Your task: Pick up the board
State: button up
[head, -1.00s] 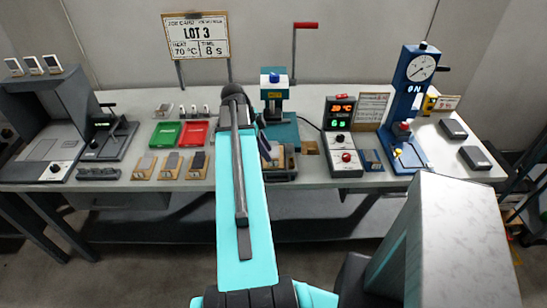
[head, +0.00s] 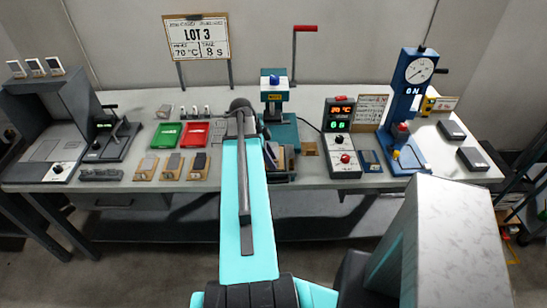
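Three small boards rest on tan wooden stands at the bench's front left: a light grey one (head: 148,163), a grey one (head: 173,161) and a dark one (head: 200,160). I cannot tell which is the task's board. My turquoise arm reaches forward over the bench, to the right of these stands. Its dark far end is by the small green press (head: 275,95). My gripper is hidden behind the arm, so its fingers and anything in them do not show. A dark holder with tan and grey pieces (head: 279,160) is partly covered by the arm.
A green tray (head: 167,135) and a red tray (head: 195,134) lie behind the stands. A control box with lit digits (head: 339,135) and a tall blue gauge press (head: 405,115) stand right. A grey open-fronted machine (head: 45,130) stands left.

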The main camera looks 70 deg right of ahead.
jog(key=shift+s+f, duration=0.1)
jog(key=shift+f, duration=0.2)
dwell(0.4)
grip_shut()
